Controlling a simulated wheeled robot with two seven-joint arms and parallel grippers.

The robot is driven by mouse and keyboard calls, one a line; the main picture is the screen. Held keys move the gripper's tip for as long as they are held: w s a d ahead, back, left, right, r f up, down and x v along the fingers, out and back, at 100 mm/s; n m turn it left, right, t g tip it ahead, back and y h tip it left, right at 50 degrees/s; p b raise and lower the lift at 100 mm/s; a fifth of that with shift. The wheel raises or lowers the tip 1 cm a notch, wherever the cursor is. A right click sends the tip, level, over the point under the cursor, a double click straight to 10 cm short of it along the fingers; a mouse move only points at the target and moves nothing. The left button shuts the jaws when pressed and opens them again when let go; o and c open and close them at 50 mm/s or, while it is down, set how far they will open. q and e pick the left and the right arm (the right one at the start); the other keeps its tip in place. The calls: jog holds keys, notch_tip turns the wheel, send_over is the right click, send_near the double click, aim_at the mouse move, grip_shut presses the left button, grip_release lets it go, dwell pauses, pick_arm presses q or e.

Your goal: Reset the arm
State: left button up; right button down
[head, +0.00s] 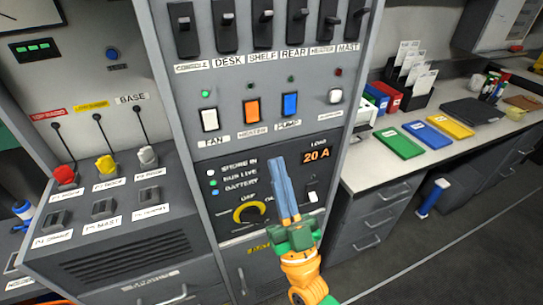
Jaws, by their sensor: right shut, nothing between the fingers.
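My right gripper (292,219) is shut and empty. Its blue-grey fingers point up in front of the lower control panel (235,172), at the right of the yellow rotary knob (249,212). I cannot tell whether the fingertips touch the panel. The green wrist and orange arm link come in from the bottom of the view. The gripper hides part of the panel below the orange "20 A" load display (316,155). My left gripper is not in view.
Breaker switches (226,28) line the panel top, above white, orange and blue rocker switches (252,111). A left console holds red, yellow and grey plugs (106,164). A right counter (376,170) carries colored folders (399,142). Open floor lies at the lower right.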

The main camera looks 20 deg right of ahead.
jog(key=s, duration=0.1)
jog(key=s+f, duration=0.1)
jog(key=shift+s, duration=0.3)
